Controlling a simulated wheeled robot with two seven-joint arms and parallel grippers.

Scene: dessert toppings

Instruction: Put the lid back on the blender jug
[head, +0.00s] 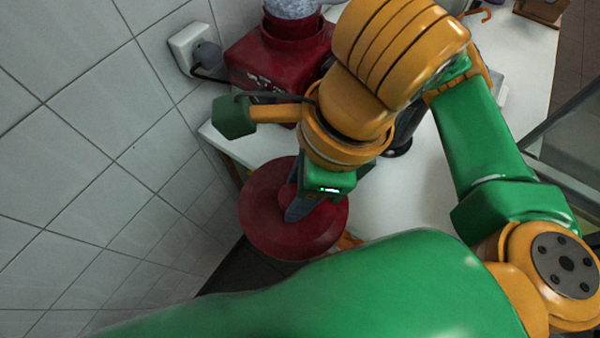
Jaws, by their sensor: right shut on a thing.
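The blender shows at the top of the head view, with a red base (262,62) on the white table near the tiled wall. Only the lower part of its greyish clear jug (292,8) is in frame; the jug's top is cut off. My right gripper (298,208) is shut on the raised middle of a round red lid (262,228). The lid is held well apart from the blender, near the table's left edge in the picture. My wrist hides part of the lid and part of the blender's right side. My left gripper is not in view.
A wall socket with a plug (197,50) and dark cable is beside the blender. The white table (405,195) is bare at the middle right. A wooden item (543,10) stands at the top right. The tiled wall (90,150) bounds the left.

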